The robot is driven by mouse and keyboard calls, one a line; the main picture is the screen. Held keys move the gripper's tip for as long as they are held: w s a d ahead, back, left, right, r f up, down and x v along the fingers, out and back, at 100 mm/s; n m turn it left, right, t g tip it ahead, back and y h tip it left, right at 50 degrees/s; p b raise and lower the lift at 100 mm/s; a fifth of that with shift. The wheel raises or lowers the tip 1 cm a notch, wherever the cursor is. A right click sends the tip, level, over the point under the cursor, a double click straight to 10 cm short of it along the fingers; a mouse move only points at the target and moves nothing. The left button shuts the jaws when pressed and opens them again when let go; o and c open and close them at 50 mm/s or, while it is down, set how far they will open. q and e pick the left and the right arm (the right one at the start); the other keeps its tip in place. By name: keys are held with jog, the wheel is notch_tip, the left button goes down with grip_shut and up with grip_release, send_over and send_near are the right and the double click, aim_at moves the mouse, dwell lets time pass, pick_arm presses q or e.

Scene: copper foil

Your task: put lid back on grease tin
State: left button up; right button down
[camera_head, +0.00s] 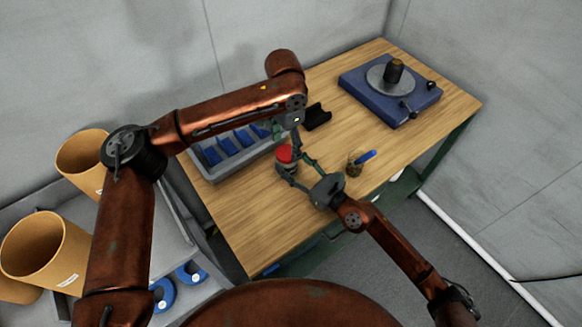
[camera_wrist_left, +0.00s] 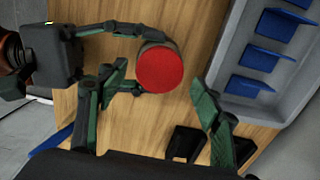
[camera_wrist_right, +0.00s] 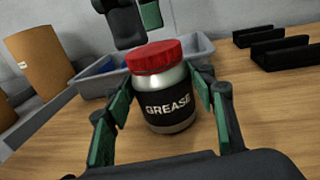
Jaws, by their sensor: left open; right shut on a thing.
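The grease tin (camera_wrist_right: 170,110) is silver with a black GREASE label and looks upright. Its red lid (camera_wrist_right: 155,55) sits on top of the tin; I cannot tell whether it is fully seated. The lid also shows in the head view (camera_head: 284,152) and the left wrist view (camera_wrist_left: 160,69). My right gripper (camera_wrist_right: 163,100) is shut on the tin's sides, below the lid. My left gripper (camera_wrist_left: 155,108) is open above the tin, its fingers apart on either side of the lid and not touching it. Whether the tin's base touches the table is unclear.
A grey bin (camera_head: 208,168) with blue dividers stands left of the tin on the wooden table (camera_head: 245,225). A black holder (camera_head: 317,116) is behind it. A blue turntable device (camera_head: 362,84) stands at the back right.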

pick_arm(q)
jog(key=shift+f, duration=1.15)
pick_arm(e)
jog(key=shift+f, duration=0.2)
pick_arm(q)
jog(key=shift+c, duration=0.3)
jog(key=c, duration=1.2)
jog(key=shift+o, duration=0.2)
jog(key=o, duration=1.4)
jog(key=shift+c, duration=0.2)
jog(key=shift+r, duration=0.1)
notch_tip(320, 180, up, 12)
